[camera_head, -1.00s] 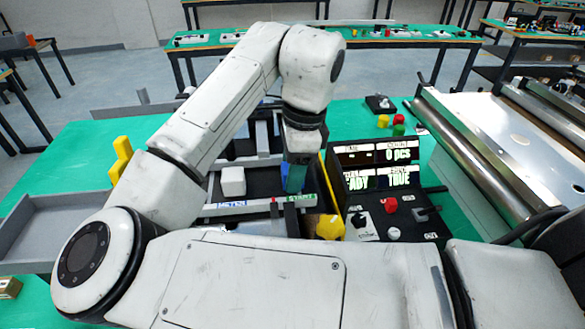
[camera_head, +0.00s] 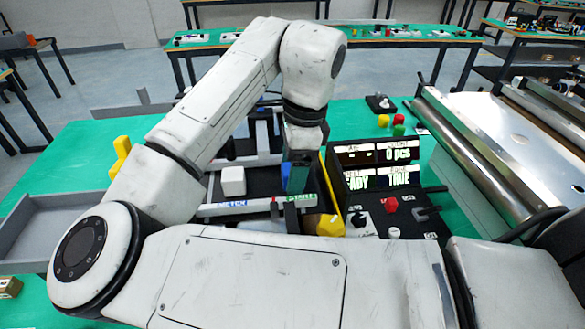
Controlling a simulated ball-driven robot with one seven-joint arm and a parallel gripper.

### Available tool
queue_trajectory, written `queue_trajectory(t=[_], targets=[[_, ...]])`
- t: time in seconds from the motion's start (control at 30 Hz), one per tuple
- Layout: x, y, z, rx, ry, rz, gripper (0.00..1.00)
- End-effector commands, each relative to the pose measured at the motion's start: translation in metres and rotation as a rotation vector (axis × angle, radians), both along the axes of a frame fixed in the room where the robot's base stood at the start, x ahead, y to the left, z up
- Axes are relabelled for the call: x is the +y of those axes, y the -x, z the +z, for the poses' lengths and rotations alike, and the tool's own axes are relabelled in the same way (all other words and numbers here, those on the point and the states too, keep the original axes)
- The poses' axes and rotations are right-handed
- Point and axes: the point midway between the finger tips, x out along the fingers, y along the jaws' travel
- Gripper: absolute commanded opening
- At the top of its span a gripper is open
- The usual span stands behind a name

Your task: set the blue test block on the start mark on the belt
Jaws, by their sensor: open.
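The blue test block (camera_head: 286,170) shows as a small blue patch at my gripper, low over or on the dark belt (camera_head: 262,182). My gripper (camera_head: 297,180) points down at the belt's right part and is open. Its finger hides most of the block, and I cannot tell whether the block touches the belt. A green start label (camera_head: 301,198) sits on the white front rail, just in front of the gripper. The mark on the belt surface itself is hidden.
A white block (camera_head: 233,181) stands left on the belt. A yellow part (camera_head: 330,225) is at the front right. A control panel with a display (camera_head: 376,165) and a red button (camera_head: 391,204) stands close on the right. A grey tray (camera_head: 45,215) is far left.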

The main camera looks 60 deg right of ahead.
Motion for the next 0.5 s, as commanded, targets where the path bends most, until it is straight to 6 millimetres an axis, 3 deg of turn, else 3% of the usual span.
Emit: queue_trajectory(t=[0.5], targets=[[-0.009, 0.01, 0.095, -0.005, 0.0, 0.0, 0.72]])
